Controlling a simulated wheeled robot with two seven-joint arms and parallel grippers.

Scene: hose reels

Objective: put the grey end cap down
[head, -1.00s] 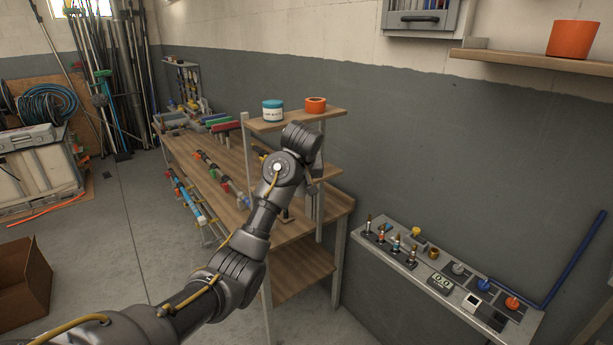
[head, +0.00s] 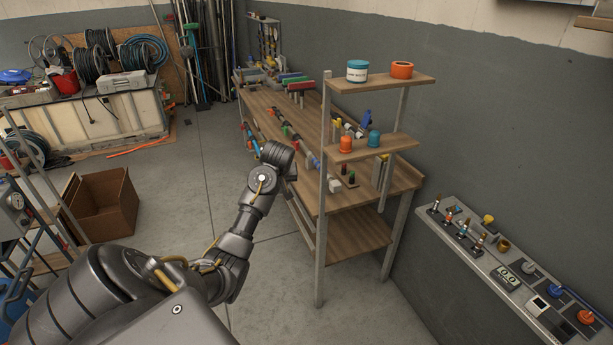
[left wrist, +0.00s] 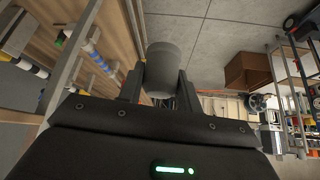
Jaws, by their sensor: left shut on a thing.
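The grey end cap (left wrist: 163,66) is a plain grey cylinder, seen in the left wrist view between the two dark fingers of my left gripper (left wrist: 160,84). The gripper is shut on it and holds it up, with bare floor behind it in that view. In the head view my left arm reaches out to the left of the wooden workbench (head: 345,240). Its wrist hides the fingers and the cap there. My right gripper is in neither current view.
A shelf (head: 375,148) on the bench holds an orange cap (head: 346,145) and a blue cap (head: 374,139). Its top board carries a white-and-blue tub (head: 357,71) and an orange ring (head: 402,69). A cardboard box (head: 104,205) stands on the floor at left. Open floor lies between.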

